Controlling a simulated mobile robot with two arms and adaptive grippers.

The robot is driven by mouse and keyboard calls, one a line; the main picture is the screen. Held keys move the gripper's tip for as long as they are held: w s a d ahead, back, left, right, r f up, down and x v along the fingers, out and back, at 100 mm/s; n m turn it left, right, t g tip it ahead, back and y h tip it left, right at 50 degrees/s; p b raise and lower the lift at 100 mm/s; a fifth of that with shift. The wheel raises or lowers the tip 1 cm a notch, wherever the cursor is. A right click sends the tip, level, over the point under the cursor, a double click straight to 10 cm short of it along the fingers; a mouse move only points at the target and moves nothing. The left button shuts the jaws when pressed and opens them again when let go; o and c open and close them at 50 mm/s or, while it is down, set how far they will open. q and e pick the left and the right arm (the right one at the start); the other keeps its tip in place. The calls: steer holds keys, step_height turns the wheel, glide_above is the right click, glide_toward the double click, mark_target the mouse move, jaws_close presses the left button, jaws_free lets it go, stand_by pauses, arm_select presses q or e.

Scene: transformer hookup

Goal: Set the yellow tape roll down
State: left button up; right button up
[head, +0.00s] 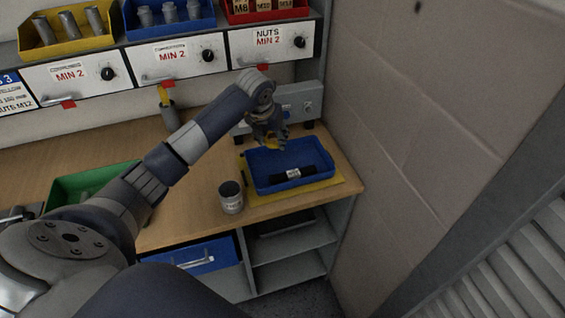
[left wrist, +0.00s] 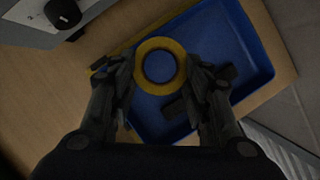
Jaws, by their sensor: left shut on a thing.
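The yellow tape roll (left wrist: 160,49) is between the fingertips of my left gripper (left wrist: 160,72), which is shut on it. In the head view my left gripper (head: 272,138) is over the back part of a blue tray (head: 313,181), and only a bit of the tape shows there. In the left wrist view the blue tray (left wrist: 245,75) lies below the roll. A black thing with a white label (head: 292,175) lies in the tray. I cannot tell how far the roll is above the tray floor. My right gripper is not in view.
The tray sits on a yellow mat (head: 345,187) at the right end of the wooden bench (head: 205,205). A grey can (head: 231,198) stands left of it. A grey box (head: 310,103) is behind, and a wall (head: 410,120) is at right. A green bin (head: 70,187) is at left.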

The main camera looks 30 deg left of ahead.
mark_target(274, 162)
arm_select(q)
step_height(274, 162, down, 8)
steer(key=shift+f+p, duration=0.25)
steer(key=shift+p, duration=0.7)
steer(key=shift+f, duration=0.1)
steer(key=o, duration=1.1)
steer(key=shift+c, duration=0.2)
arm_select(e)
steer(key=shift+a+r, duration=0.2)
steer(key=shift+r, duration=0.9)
arm_select(q)
steer(key=shift+r, duration=0.2)
steer(key=b+v, duration=0.2)
steer(key=v, duration=1)
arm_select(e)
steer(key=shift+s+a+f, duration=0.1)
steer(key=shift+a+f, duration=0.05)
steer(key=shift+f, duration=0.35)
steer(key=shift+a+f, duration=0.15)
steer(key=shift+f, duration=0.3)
arm_select(q)
steer(key=shift+f, duration=0.1)
